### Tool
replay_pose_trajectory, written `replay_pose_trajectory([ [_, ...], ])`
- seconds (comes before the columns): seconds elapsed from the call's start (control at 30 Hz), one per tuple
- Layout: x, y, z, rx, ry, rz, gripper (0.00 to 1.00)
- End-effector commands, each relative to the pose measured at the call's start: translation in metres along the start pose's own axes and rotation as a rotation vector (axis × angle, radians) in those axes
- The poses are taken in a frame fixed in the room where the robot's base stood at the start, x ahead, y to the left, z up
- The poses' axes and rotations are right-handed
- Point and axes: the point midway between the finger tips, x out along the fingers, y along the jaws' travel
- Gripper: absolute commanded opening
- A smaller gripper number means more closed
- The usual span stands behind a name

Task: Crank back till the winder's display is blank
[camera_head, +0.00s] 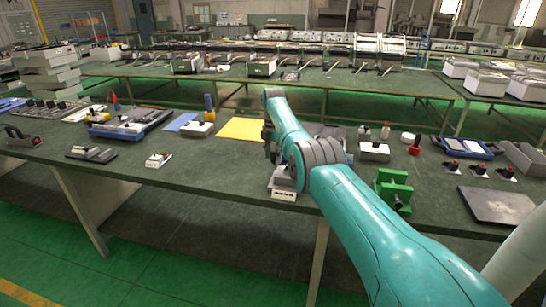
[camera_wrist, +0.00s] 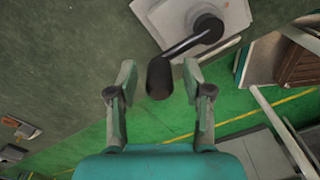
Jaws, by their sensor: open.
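The winder (camera_head: 284,194) is a small pale box near the front edge of the table in the head view, partly behind my arm. In the wrist view the winder's pale body (camera_wrist: 222,12) is at the top, with a black crank (camera_wrist: 185,46) running from a round hub down to a dark handle (camera_wrist: 160,80). My gripper (camera_wrist: 160,74) is open, with one finger on each side of the handle. I see gaps between the handle and both fingers. In the head view my arm mostly hides the gripper. I cannot read the winder's display in either view.
A green clamp-like block (camera_head: 393,188) and a dark flat plate (camera_head: 497,205) lie to the right. A yellow sheet (camera_head: 242,129) lies behind the winder. A small white switch box (camera_head: 158,160) stands to the left, with bare tabletop between.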

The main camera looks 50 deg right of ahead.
Motion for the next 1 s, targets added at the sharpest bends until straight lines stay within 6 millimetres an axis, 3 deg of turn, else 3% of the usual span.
replay_pose_trajectory([
  [0.17, -0.02, 0.001, 0.001, 0.0, -0.002, 0.004, 0.51],
  [0.6, -0.101, 0.001, 0.0, -0.001, -0.001, 0.001, 0.51],
  [0.8, -0.116, 0.0, -0.001, -0.001, 0.0, 0.0, 0.51],
  [1.0, -0.118, 0.0, -0.001, -0.001, 0.0, -0.001, 0.51],
])
